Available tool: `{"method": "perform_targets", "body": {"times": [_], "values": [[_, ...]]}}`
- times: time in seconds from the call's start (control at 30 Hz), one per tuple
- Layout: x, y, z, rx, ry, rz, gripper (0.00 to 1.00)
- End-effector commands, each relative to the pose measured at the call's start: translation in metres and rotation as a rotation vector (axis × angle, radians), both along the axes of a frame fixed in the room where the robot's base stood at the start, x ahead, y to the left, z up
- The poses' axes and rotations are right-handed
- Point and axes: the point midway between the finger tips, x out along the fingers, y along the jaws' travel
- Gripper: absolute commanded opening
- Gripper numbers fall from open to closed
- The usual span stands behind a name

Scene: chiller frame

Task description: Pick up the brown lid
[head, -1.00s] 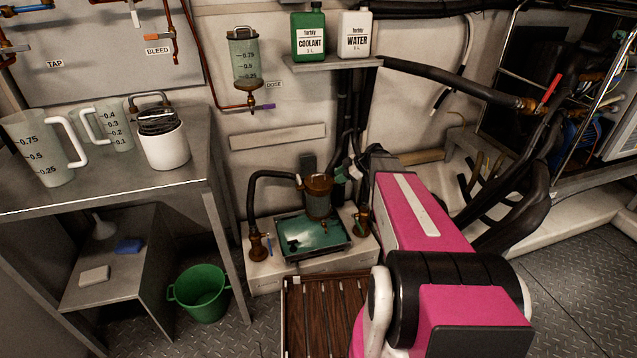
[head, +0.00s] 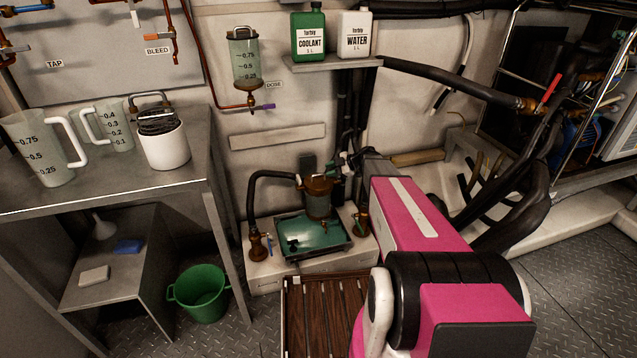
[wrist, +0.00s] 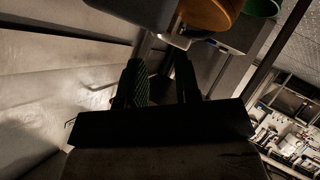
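The brown lid (head: 318,182) sits on top of a clear cylindrical housing (head: 318,205) that stands at the back of a tray of green liquid. My gripper (head: 345,164) is just right of and slightly above the lid in the head view, with a visible gap to it. In the wrist view the two dark fingers (wrist: 161,75) stand apart with nothing clearly held between them. An orange-brown round thing (wrist: 208,14) shows beyond the fingers at the top; I cannot tell whether it is the lid.
Black hoses and brass fittings (head: 257,247) flank the tray (head: 292,254). Above are a shelf (head: 330,64) with coolant and water bottles and a dosing cylinder (head: 245,60). A metal table (head: 205,172) with jugs stands left, a green bucket (head: 200,293) on the floor.

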Motion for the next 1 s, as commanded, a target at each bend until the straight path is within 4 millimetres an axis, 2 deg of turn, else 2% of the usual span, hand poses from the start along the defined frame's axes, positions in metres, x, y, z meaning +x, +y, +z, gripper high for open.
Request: {"method": "perform_targets", "body": {"times": [0.4, 0.63, 0.67, 0.73, 0.77, 1.0], "values": [[0.014, 0.036, -0.029, 0.000, 0.001, 0.001, 0.30], [0.014, 0.039, -0.030, 0.000, 0.001, 0.000, 0.30], [0.014, 0.039, -0.030, -0.001, 0.001, -0.001, 0.27], [0.014, 0.039, -0.030, -0.001, 0.001, -0.001, 0.04], [0.014, 0.039, -0.030, -0.001, 0.001, -0.001, 0.00], [0.013, 0.038, -0.030, 0.000, 0.001, 0.000, 0.00]]}}
